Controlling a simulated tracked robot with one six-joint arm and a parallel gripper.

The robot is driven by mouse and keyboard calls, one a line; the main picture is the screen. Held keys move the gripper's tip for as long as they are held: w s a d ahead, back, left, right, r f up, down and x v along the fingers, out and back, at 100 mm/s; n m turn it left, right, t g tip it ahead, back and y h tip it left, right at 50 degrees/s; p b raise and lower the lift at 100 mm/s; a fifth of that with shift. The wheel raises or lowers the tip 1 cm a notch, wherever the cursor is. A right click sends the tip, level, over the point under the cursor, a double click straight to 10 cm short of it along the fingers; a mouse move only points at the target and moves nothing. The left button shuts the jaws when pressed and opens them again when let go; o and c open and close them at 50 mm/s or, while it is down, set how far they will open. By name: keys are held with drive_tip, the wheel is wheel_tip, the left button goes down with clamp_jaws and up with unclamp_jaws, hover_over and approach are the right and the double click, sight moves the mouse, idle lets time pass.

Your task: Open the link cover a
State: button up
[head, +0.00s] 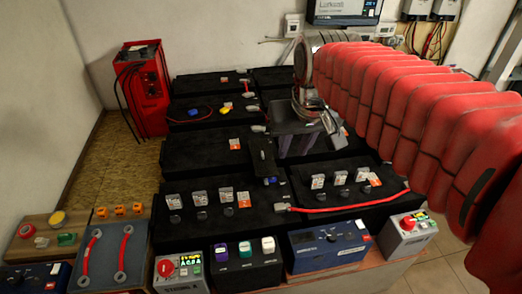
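My gripper (298,143) reaches down over the middle of the black battery bank, at the end of my red-sleeved arm. Its fingertips are dark and blend with the batteries, so I cannot tell whether they are open or shut. A narrow black raised piece (262,155) lies just left of the gripper, across the gap between two middle batteries. It looks like a link cover, but no letter on it is readable. It appears down; whether the gripper touches it is unclear. A small blue part (270,181) shows at its near end.
Black batteries (195,152) fill the middle, with clear caps and orange labels (243,200). A red cable (350,206) runs along the front right battery. Control boxes (328,246) line the front edge. A red charger cart (143,88) stands back left. Floor is free at left.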

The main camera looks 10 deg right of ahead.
drive_tip(key=w+g, duration=0.1)
drive_tip(key=w, duration=1.1)
drive_tip(key=g, duration=0.3)
hover_over(264, 156)
wheel_tip(264, 156, down, 20)
drive_tip(key=shift+s+a, duration=0.1)
drive_tip(key=shift+a, duration=0.05)
wheel_tip(264, 156, down, 14)
drive_tip(key=shift+r, duration=0.15)
drive_tip(key=shift+c, duration=0.6)
